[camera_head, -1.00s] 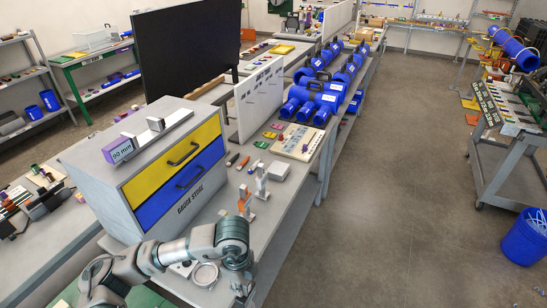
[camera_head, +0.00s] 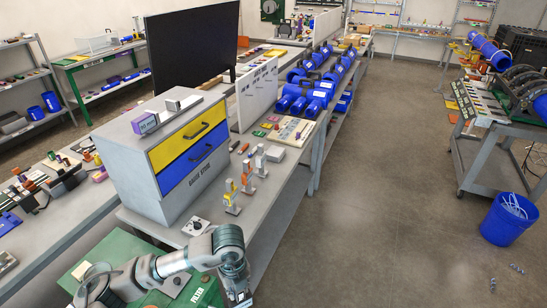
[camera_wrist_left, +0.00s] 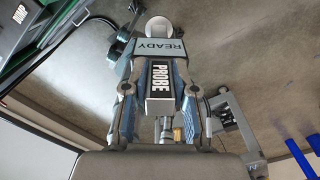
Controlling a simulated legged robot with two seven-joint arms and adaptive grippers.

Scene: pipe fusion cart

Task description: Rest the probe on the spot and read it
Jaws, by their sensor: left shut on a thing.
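My left gripper (camera_head: 236,284) shows at the bottom of the head view, at the end of my grey arm, beside the front edge of the grey bench (camera_head: 284,190). In the left wrist view the left gripper (camera_wrist_left: 158,72) is shut on the probe (camera_wrist_left: 160,82), a dark block with a PROBE label. A READY panel and a pale round end show beyond the label in that view. In the head view the probe is not clear. I cannot make out the spot, nor whether the probe touches anything. My right gripper is in neither view.
A gauge drawer unit (camera_head: 180,190) stands on the bench, with small upright tools (camera_head: 247,178) to its right. A green case (camera_head: 200,296) is at lower left. A blue bucket (camera_head: 508,222) and a cart (camera_head: 485,160) stand right.

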